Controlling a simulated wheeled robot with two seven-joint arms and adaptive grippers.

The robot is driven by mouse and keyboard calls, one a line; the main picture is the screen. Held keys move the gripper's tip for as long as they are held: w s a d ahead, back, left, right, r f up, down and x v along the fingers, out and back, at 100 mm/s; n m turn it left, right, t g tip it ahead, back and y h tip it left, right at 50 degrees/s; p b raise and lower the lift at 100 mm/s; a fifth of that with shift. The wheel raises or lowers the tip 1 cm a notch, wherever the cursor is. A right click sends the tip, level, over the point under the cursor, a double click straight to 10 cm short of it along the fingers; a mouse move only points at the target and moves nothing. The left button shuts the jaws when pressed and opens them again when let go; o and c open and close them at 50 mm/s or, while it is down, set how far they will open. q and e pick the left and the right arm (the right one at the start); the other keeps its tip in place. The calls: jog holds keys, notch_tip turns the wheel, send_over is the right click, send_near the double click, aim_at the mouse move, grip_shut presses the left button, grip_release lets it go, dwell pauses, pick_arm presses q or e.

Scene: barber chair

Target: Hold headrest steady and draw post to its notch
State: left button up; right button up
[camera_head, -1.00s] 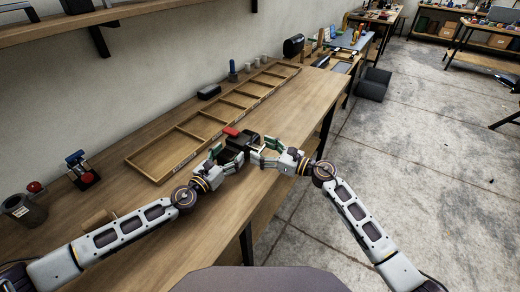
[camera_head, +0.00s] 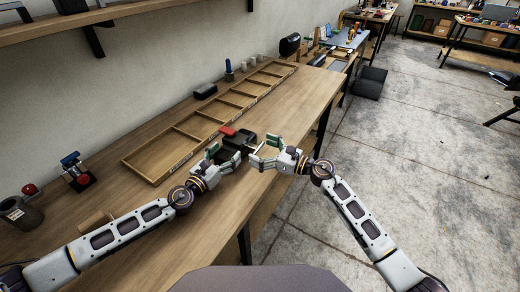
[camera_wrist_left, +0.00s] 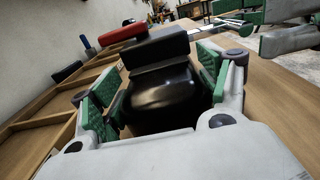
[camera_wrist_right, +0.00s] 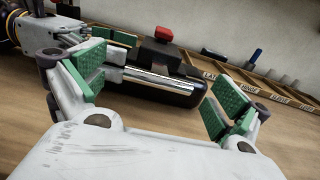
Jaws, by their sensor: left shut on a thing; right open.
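The headrest (camera_head: 240,143) is a black padded block with a red part (camera_head: 228,131) on top, above the workbench (camera_head: 120,225). My left gripper (camera_head: 225,153) is shut on it; the left wrist view shows its green pads on both sides of the rounded black body (camera_wrist_left: 165,95). A shiny metal post (camera_wrist_right: 160,79) lies along the headrest's side in the right wrist view and shows as a thin bright bar in the head view (camera_head: 259,148). Any notch is too small to see.
A long wooden compartment tray (camera_head: 187,131) with labels lies behind the headrest. The bench front edge and open floor are to the right.

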jog(key=v, duration=1.1)
jog(key=shift+s+d, duration=0.15)
jog(key=shift+d, duration=0.05)
pick_arm(q)
jog(key=o, duration=1.7)
jog(key=shift+c, duration=0.2)
jog(key=shift+s, duration=0.1)
jog(key=shift+v, duration=5.6)
jog(key=shift+s+a, duration=0.25)
jog(key=shift+d, duration=0.15)
pick_arm(e)
jog(key=shift+d, duration=0.15)
